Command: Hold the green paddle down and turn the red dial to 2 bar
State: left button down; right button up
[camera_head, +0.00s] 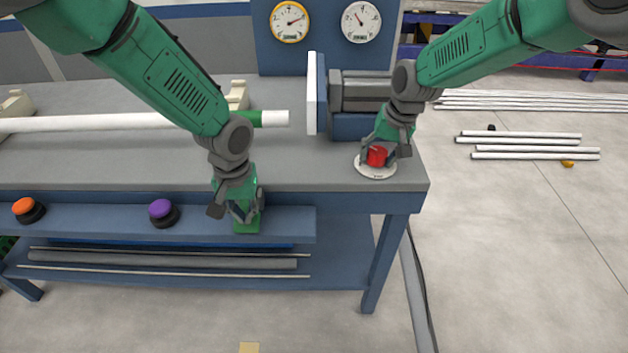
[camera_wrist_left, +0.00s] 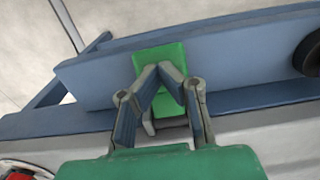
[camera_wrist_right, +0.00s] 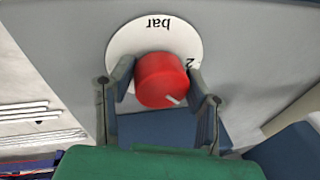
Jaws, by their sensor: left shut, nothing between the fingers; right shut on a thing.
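The green paddle (camera_head: 247,226) is on the front rail of the bench; it also shows in the left wrist view (camera_wrist_left: 155,55). My left gripper (camera_head: 243,212) is shut and empty, with its fingertips at the paddle; I cannot tell how far down the paddle is. The red dial (camera_head: 376,156) sits on a round white plate (camera_head: 372,171) at the bench's right front corner. My right gripper (camera_head: 381,150) is shut on the dial. In the right wrist view the dial (camera_wrist_right: 162,80) has a white mark at its lower right; "bar" and a partly hidden 2 show on the plate.
A yellow-rimmed gauge (camera_head: 289,22) and a white gauge (camera_head: 361,22) are on the back panel. A white pipe (camera_head: 90,123) with a green band lies along the bench, facing a clamp plate (camera_head: 312,95). Orange (camera_head: 27,208) and purple (camera_head: 162,211) buttons are on the rail, left of the paddle.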

aim_at(241, 202)
jog(key=shift+f+n, duration=0.1)
jog(key=shift+n, duration=0.7)
pick_arm(q)
jog(key=shift+r, duration=2)
pick_arm(e)
jog(key=o, duration=1)
pick_arm(q)
jog(key=shift+w+f, duration=0.1)
jog(key=shift+w, duration=0.05)
pick_arm(e)
jog(key=shift+w+a+f, duration=0.1)
jog(key=shift+w, duration=0.05)
jog(key=shift+r, duration=0.2)
